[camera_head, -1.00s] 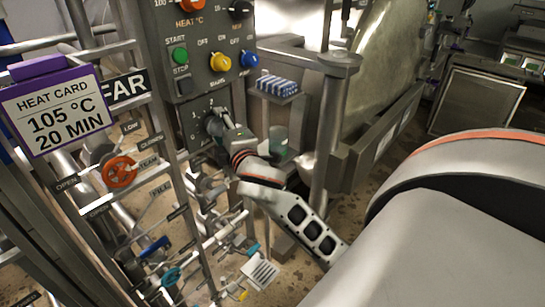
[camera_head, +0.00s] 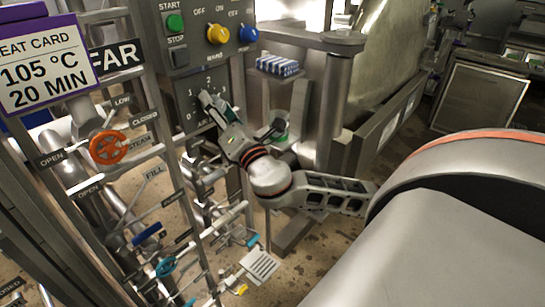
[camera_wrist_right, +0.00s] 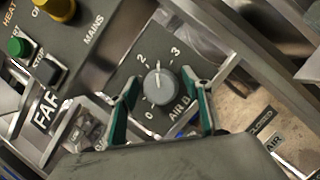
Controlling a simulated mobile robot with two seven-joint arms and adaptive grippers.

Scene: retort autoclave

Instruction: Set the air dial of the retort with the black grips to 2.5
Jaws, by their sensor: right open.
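The air dial is a round grey knob (camera_wrist_right: 160,86) with a white mark, on a dark panel (camera_head: 187,99) numbered around it. In the right wrist view the mark seems to point between 2 and 3. My right gripper (camera_wrist_right: 166,92) is open, with one green-lined finger on each side of the knob. Contact between the fingers and knob cannot be told. In the head view this gripper (camera_head: 219,112) is at the dial panel and hides much of it. I cannot make out the retort's black grips. My left gripper is not in view.
Above the dial are a green start button (camera_head: 175,23), a yellow knob (camera_head: 218,34) and a blue knob (camera_head: 248,35). An orange valve wheel (camera_head: 108,147) and pipework stand left. A FAR sign (camera_head: 116,56) and a heat card (camera_head: 42,62) hang there. A metal post stands right.

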